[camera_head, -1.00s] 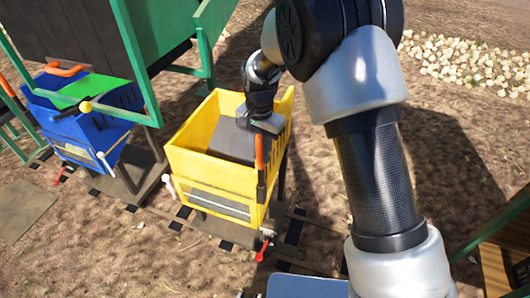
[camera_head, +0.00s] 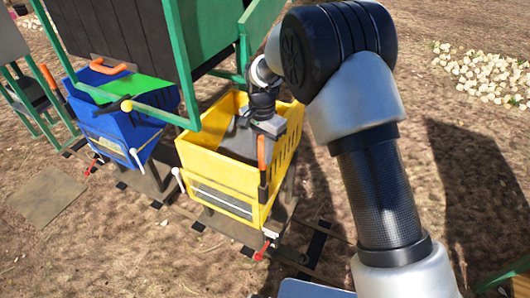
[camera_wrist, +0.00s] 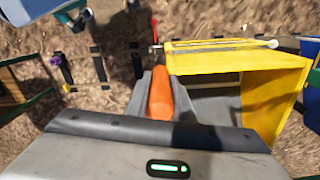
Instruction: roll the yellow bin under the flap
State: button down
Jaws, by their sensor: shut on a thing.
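The yellow bin (camera_head: 215,165) is an open box on a dark wheeled base, standing on the ground track; its inside shows dark grey. It also shows in the wrist view (camera_wrist: 277,90). My gripper (camera_wrist: 160,97) is shut on the upright orange handle (camera_wrist: 160,92) at the bin's corner. In the head view the gripper (camera_head: 266,130) is at the bin's right side, and the handle (camera_head: 262,150) stands below it. A large dark panel with a green frame (camera_head: 180,60) hangs over the bin's left rear edge; I cannot tell which part is the flap.
A blue bin (camera_head: 125,135) with a green top (camera_head: 128,90) and an orange handle stands close on the left, under the frame. The track (camera_head: 318,240) runs on to the lower right. White stones (camera_head: 485,75) lie at the back right, with bare ground before them.

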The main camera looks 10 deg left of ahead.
jog(key=shift+w+a+r, duration=0.15)
jog(key=shift+a+r, duration=0.05)
jog(key=c, duration=1.5)
grip_release()
jog(key=shift+a, duration=0.15)
jog(key=shift+c, duration=0.2)
jog(key=shift+f, duration=0.1)
notch_tip(320, 180, up, 17)
jog(key=shift+r+p, duration=0.2)
jog(key=shift+p, duration=0.25)
